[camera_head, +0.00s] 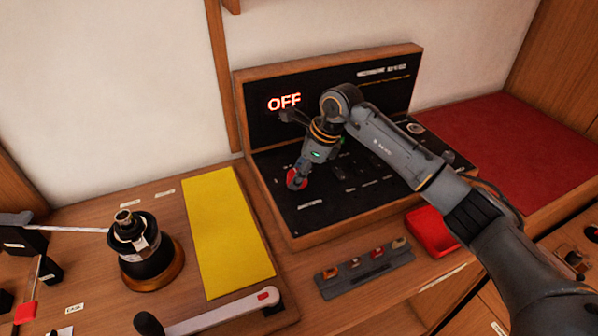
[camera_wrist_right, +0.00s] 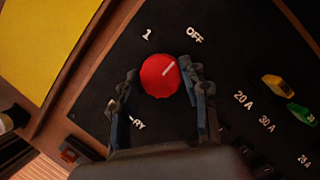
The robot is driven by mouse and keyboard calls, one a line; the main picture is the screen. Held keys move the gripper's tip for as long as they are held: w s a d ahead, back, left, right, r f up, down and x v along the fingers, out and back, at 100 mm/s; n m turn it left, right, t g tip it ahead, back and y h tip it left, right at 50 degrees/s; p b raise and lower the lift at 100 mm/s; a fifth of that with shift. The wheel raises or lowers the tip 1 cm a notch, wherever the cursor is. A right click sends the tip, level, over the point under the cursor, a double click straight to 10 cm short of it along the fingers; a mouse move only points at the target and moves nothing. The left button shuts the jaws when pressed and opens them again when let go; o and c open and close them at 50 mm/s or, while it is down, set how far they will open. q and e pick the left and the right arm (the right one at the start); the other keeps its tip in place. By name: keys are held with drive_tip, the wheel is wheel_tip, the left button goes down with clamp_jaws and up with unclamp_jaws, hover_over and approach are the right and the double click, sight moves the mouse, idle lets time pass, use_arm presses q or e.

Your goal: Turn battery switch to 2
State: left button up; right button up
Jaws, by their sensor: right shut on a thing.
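The battery switch is a red round knob (camera_wrist_right: 158,79) with a white pointer line on the black panel (camera_wrist_right: 222,62). In the right wrist view its line points up and right, toward the OFF label (camera_wrist_right: 195,35); the label 1 (camera_wrist_right: 147,35) is up and left of it. I see no label 2. A label below the knob is partly hidden by my gripper. My right gripper (camera_wrist_right: 161,73) has its fingers on both sides of the knob and is shut on it. In the head view the knob (camera_head: 294,180) shows below my right gripper (camera_head: 299,171). My left gripper is not in view.
A lit OFF sign (camera_head: 284,102) is on the upright panel. A yellow sheet (camera_head: 228,235) and a dark winch (camera_head: 145,250) are left of the panel box. A grey strip with several small pieces (camera_head: 365,272) and a red tray (camera_head: 432,231) lie in front.

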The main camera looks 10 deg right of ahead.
drive_tip(key=shift+m, duration=0.3)
drive_tip(key=m+t+h+b, duration=0.1)
drive_tip(key=m, duration=0.1)
drive_tip(key=shift+m+b, duration=0.35)
drive_tip(key=shift+m, duration=0.05)
drive_tip(key=m+h+b, duration=0.1)
drive_tip(key=m+b, duration=0.1)
drive_tip(key=m, duration=0.1)
drive_tip(key=shift+a+f+m+t, duration=0.1)
drive_tip(key=shift+a+m+t, duration=0.05)
drive_tip(key=shift+m+t, duration=0.2)
drive_tip(key=m+h+b, duration=0.1)
drive_tip(key=m, duration=0.1)
drive_tip(key=m+h+b, duration=0.1)
drive_tip(key=m+b, duration=0.1)
drive_tip(key=shift+a+m+t, duration=0.1)
drive_tip(key=shift+m+t, duration=0.15)
drive_tip(key=shift+m, duration=0.1)
drive_tip(key=shift+r, duration=0.2)
drive_tip(key=o, duration=1.1)
drive_tip(key=shift+o, duration=0.2)
